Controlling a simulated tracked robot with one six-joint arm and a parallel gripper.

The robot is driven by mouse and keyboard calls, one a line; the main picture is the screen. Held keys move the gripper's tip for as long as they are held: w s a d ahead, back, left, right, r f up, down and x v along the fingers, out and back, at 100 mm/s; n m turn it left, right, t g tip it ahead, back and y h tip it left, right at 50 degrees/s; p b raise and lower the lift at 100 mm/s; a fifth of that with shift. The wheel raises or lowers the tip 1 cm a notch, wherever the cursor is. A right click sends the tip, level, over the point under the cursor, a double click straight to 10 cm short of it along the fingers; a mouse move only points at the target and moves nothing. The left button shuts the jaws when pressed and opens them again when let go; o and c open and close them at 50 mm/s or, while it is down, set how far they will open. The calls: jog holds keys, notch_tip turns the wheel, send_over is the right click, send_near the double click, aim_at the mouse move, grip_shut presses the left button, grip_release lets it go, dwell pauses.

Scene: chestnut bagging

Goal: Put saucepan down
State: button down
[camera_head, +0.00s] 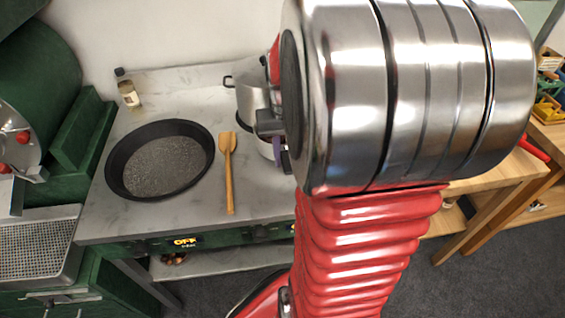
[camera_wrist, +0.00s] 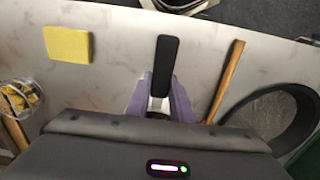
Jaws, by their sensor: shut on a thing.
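The saucepan (camera_head: 251,101) shows in the head view as a silver body with a small black side loop, partly hidden behind my arm. My gripper (camera_head: 277,150) has purple fingers, mostly covered by my arm there. In the wrist view the purple fingers (camera_wrist: 160,103) are closed around the saucepan's black handle (camera_wrist: 165,66), which points toward the counter's front edge. The pan body is hidden in the wrist view by my own gripper housing. I cannot tell whether its base touches the counter (camera_head: 225,205).
A wide black frying pan (camera_head: 160,165) lies left on the counter, with a wooden spatula (camera_head: 228,172) right of it. A small jar (camera_head: 129,93) stands at the back left. A yellow sponge (camera_wrist: 68,43) and a wire skimmer (camera_wrist: 19,98) show in the wrist view.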

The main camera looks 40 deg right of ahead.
jog(key=shift+f, duration=1.9)
jog(key=c, duration=1.6)
grip_release()
jog(key=shift+o, duration=0.2)
notch_tip(320, 180, up, 12)
jog(key=shift+r, duration=0.1)
jog(key=shift+a, duration=0.1)
